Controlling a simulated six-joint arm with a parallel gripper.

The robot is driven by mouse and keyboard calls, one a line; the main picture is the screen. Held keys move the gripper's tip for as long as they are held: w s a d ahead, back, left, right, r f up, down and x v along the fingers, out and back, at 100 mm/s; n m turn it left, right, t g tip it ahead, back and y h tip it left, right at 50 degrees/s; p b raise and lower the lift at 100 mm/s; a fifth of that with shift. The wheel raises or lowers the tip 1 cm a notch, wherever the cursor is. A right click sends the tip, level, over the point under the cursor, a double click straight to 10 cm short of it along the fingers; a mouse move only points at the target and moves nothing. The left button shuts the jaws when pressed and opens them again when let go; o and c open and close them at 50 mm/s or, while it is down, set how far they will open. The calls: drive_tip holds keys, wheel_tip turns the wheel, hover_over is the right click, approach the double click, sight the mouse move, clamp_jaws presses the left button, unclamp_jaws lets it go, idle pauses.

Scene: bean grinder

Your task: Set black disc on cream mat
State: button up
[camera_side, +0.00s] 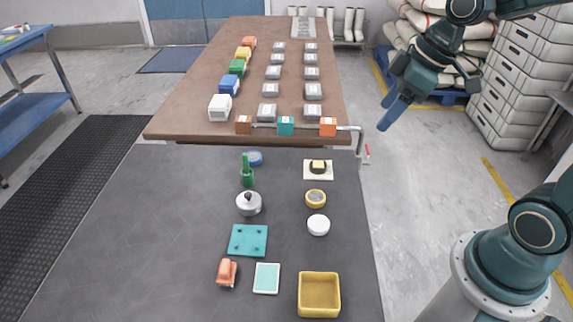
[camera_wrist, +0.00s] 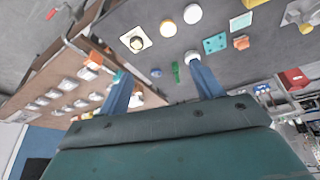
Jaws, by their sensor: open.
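The cream mat (camera_side: 308,177) lies at the back right of the dark table. The black disc (camera_side: 318,172) sits on it, with a small pale yellow piece on top covering the disc's middle. In the wrist view, the cream mat (camera_wrist: 129,34) and the black disc (camera_wrist: 136,49) show at the upper left. My gripper (camera_side: 390,115) is raised in the air, right of the tables and away from the mat. Its blue fingers are apart in the wrist view (camera_wrist: 158,70), with nothing between them.
Near the mat are a yellow ring (camera_side: 316,198), a white round piece (camera_side: 318,225) and a blue round piece (camera_side: 255,158). A green bottle-shaped piece (camera_side: 247,175) stands left. A yellow tray (camera_side: 319,314) is in front. A brown table (camera_side: 190,128) with several blocks adjoins behind.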

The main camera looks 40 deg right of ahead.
drive_tip(key=s+r+m+h, duration=0.1)
drive_tip(key=s+r+m, duration=0.1)
drive_tip(key=s, duration=0.4)
drive_tip(key=s+a+r+m+t+h, duration=0.1)
drive_tip(key=s+r+m, duration=0.1)
drive_tip(key=s, duration=0.4)
drive_tip(key=shift+m+t, duration=0.3)
drive_tip(key=shift+m, duration=0.6)
